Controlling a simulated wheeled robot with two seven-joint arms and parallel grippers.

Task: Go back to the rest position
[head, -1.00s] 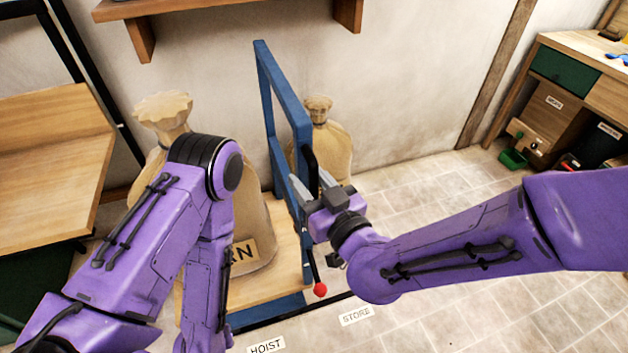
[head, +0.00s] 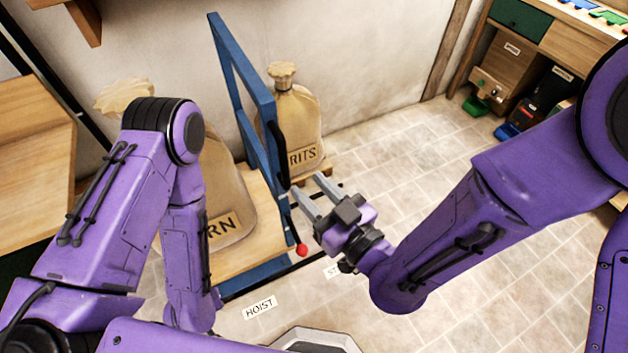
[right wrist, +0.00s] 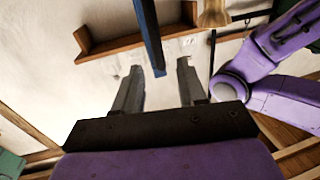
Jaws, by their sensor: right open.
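My right gripper (head: 316,194) is open and empty in the head view, just right of the blue hoist frame (head: 240,100). Its two grey fingers stand apart in the right wrist view (right wrist: 158,85), with a blue bar of the frame beyond them. A black handle (head: 275,150) runs along the frame, and a red ball knob (head: 302,250) shows below the gripper. My left arm comes in from the left and bends down in front of the large sack; its gripper is out of the picture.
A large sack (head: 232,195) stands on the hoist's wooden platform (head: 262,235). A sack marked RITS (head: 298,120) stands behind the frame. A wooden workbench (head: 30,165) is at the left and a desk (head: 560,40) at the far right. Tiled floor (head: 400,165) between is clear.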

